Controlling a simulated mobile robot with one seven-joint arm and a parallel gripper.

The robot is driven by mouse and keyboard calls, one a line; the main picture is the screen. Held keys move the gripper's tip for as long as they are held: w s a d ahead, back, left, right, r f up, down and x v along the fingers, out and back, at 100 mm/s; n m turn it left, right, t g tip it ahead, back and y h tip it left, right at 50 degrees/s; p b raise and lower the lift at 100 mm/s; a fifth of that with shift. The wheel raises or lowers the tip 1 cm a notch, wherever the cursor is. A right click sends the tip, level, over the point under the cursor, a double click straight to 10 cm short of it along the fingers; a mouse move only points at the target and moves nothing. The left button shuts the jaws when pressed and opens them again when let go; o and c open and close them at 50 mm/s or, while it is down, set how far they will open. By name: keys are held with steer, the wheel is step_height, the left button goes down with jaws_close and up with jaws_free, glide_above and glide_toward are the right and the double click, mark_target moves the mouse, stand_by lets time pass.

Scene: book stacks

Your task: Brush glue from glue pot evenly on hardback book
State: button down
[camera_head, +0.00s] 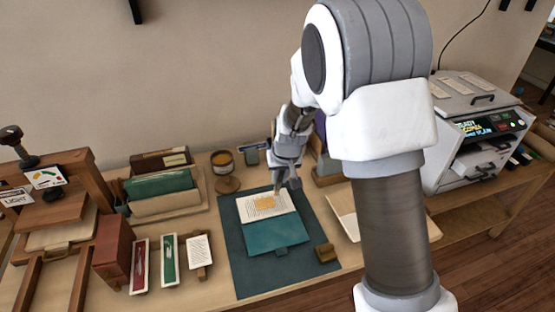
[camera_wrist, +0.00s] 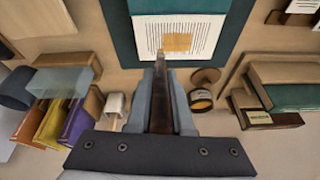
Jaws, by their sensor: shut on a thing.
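The hardback book (camera_head: 270,238) lies open on a dark teal mat (camera_head: 240,270). Its white page (camera_head: 252,208) has printed lines and a yellowish glue patch (camera_head: 267,202), also seen in the wrist view (camera_wrist: 177,41). My gripper (camera_head: 286,178) is over the book's far edge. In the wrist view my gripper (camera_wrist: 163,100) is shut on a narrow brown brush (camera_wrist: 161,90), whose tip points at the patch; I cannot tell whether it touches. The glue pot (camera_head: 222,161), with amber contents, stands on the table behind the mat, left of my gripper.
A round wooden piece (camera_head: 228,185) lies by the pot. A tray of books (camera_head: 160,190) stands left, a wooden press (camera_head: 60,200) farther left. A grey machine (camera_head: 475,130) stands right. Upright books (camera_wrist: 62,120) flank my gripper.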

steer(key=shift+r+p, duration=0.95)
steer(key=shift+r, duration=0.95)
